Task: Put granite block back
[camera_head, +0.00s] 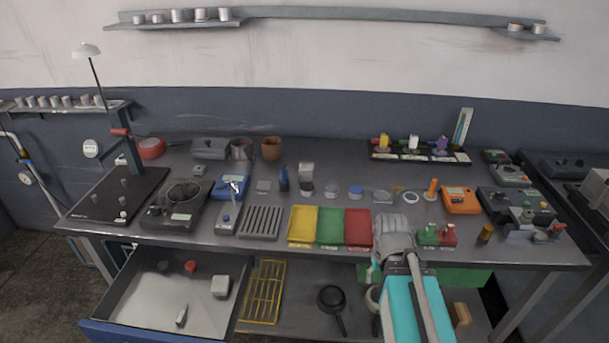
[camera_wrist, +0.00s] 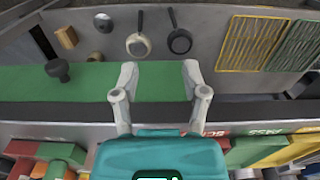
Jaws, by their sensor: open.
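My gripper (camera_head: 394,230) hangs over the front edge of the workbench (camera_head: 275,252), right of the red tray. In the wrist view my gripper (camera_wrist: 160,70) is open, with nothing between its fingers. Below the fingers lies a green board (camera_wrist: 90,83), which also shows under the bench front in the head view (camera_head: 462,278). A pale grey block (camera_head: 220,287) lies in the open drawer (camera_head: 150,310) at lower left, well away from my gripper. I cannot tell whether it is the granite block.
Yellow (camera_head: 303,222), green (camera_head: 331,225) and red (camera_head: 358,225) trays line the bench front. A dark pan (camera_head: 332,297) and a yellow rack (camera_head: 263,292) are low under the bench. Instruments crowd the bench top. The open drawer juts forward.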

